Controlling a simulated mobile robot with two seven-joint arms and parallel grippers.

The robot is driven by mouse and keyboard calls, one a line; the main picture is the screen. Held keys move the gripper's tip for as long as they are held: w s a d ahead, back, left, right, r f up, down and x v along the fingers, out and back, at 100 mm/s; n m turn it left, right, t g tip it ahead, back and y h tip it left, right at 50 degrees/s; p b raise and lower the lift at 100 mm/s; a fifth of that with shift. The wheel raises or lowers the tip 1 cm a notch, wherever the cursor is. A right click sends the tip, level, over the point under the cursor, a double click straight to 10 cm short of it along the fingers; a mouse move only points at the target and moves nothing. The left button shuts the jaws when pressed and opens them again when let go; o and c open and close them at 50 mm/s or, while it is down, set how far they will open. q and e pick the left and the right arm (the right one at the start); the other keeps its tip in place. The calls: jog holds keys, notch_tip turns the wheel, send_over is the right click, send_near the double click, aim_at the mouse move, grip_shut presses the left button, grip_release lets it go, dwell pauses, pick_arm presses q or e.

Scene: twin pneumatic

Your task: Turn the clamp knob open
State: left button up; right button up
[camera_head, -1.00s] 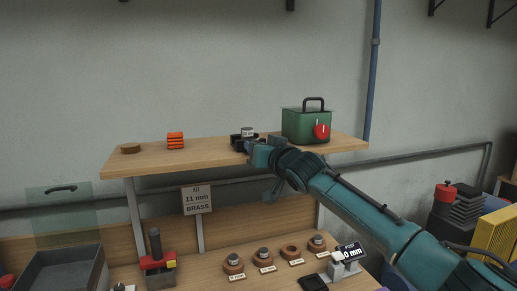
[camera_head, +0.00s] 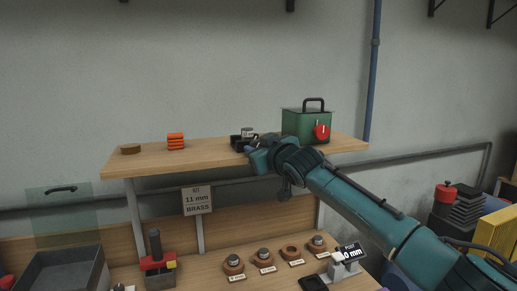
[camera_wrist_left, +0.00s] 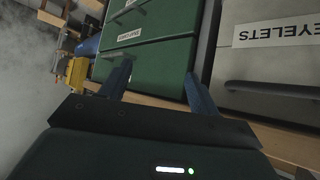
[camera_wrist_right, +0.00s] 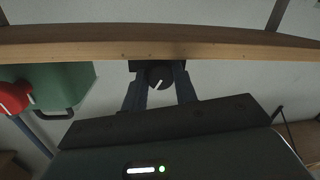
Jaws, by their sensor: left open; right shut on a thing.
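The clamp (camera_head: 236,140) is a small black block on the wooden shelf, with a grey metal cylinder (camera_head: 247,131) at its top. Its knob (camera_wrist_right: 159,78) is round and black with a white pointer line, tilted in the right wrist view. My right gripper (camera_wrist_right: 160,86) has one finger on each side of the knob and is shut on it. In the head view the right gripper (camera_head: 252,150) is at the shelf's front edge and hides the knob. My left gripper (camera_wrist_left: 157,88) is open and empty, in front of green drawers.
The shelf (camera_head: 210,156) also holds a green box (camera_head: 298,122) with a red knob close to the right of the clamp, orange blocks (camera_head: 176,141) and a brown disc (camera_head: 131,149).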

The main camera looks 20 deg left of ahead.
jog(key=o, duration=0.7)
pick_arm(q)
jog(key=b, duration=0.2)
jog(key=d+f+b, duration=0.1)
jog(key=b, duration=0.2)
jog(key=shift+w+d+f+t+h, duration=0.2)
jog(key=shift+w+t+h, duration=0.1)
jog(key=shift+t+h, duration=0.1)
pick_arm(e)
jog(key=v, duration=1.3)
jog(key=shift+s, duration=0.1)
pick_arm(q)
jog(key=shift+r, duration=0.1)
